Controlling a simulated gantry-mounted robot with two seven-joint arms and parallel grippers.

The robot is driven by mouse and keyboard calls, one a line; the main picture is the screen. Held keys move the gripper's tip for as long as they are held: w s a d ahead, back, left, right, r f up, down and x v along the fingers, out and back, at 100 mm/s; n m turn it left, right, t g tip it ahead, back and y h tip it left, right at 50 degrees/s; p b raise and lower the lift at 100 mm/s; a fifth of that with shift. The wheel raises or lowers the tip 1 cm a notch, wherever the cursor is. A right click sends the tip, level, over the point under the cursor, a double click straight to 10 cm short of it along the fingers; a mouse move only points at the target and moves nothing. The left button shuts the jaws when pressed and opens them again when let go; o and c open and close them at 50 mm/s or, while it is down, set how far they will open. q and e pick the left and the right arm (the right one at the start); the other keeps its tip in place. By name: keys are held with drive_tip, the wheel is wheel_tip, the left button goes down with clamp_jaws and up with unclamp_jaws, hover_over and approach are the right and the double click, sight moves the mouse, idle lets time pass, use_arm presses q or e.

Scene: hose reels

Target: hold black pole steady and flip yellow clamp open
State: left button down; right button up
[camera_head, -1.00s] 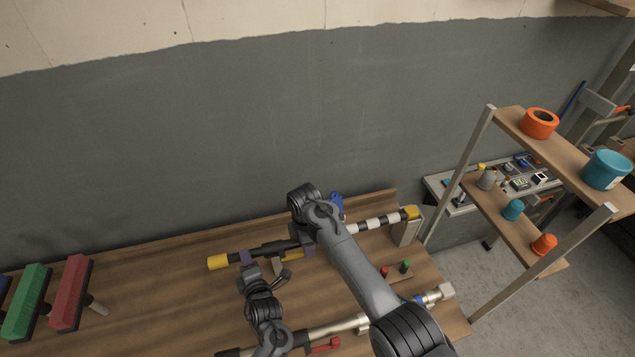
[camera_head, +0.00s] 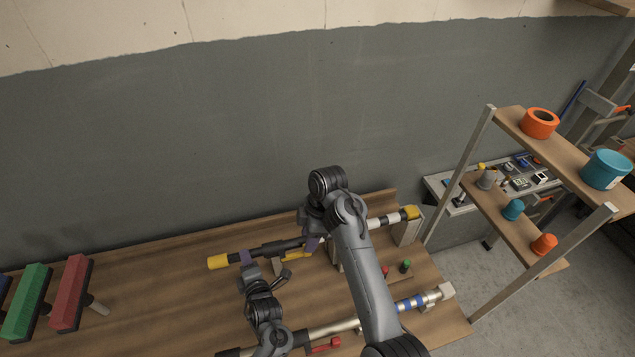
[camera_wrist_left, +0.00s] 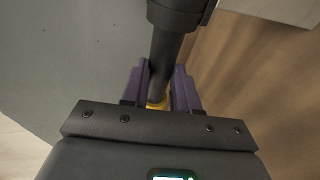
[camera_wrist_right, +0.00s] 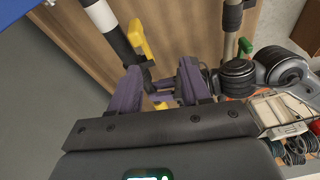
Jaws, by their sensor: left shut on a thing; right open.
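The black pole (camera_head: 268,249) lies across the bench, with a yellow end at left and a black-and-white striped part at right. My left gripper (camera_head: 248,258) is shut on it near the yellow end. In the left wrist view the pole (camera_wrist_left: 165,55) runs between the purple fingers (camera_wrist_left: 162,80). The yellow clamp (camera_head: 297,256) sticks out on the near side of the pole. A yellow lever (camera_wrist_right: 139,38) stands out beside the striped part in the right wrist view. My right gripper (camera_wrist_right: 158,78) is open at the pole, right of the clamp; its arm hides part of the pole.
A second pole (camera_head: 335,328) with blue bands and a red lever (camera_head: 325,345) lies nearer me. Red and green knobs (camera_head: 405,265) sit between the poles. Green (camera_head: 27,300) and red (camera_head: 72,290) blocks stand at left. A shelf rack (camera_head: 480,160) stands at right.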

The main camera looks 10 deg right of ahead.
drive_tip(key=m+t+y, duration=0.1)
drive_tip(key=m+y, duration=0.1)
approach(306, 255)
drive_tip(key=shift+n, duration=0.7)
drive_tip(key=x, duration=0.5)
drive_tip(key=shift+w+a+f+n+g, duration=0.15)
drive_tip(key=shift+w+n+g, duration=0.2)
drive_tip(key=shift+n, duration=0.25)
drive_tip(key=shift+a, duration=0.15)
drive_tip(key=shift+w+n, duration=0.2)
drive_tip(key=shift+n, duration=0.2)
drive_tip(key=w+d+r+n+h, duration=0.1)
drive_tip(key=w+r, duration=0.1)
drive_tip(key=r, duration=0.8)
drive_tip(key=w+d+r+n+t+h, duration=0.1)
drive_tip(key=w+d+r, duration=0.1)
drive_tip(key=r, duration=0.8)
drive_tip(key=shift+w+r+h, duration=0.2)
drive_tip(key=shift+w+h, duration=0.2)
drive_tip(key=shift+w, duration=0.1)
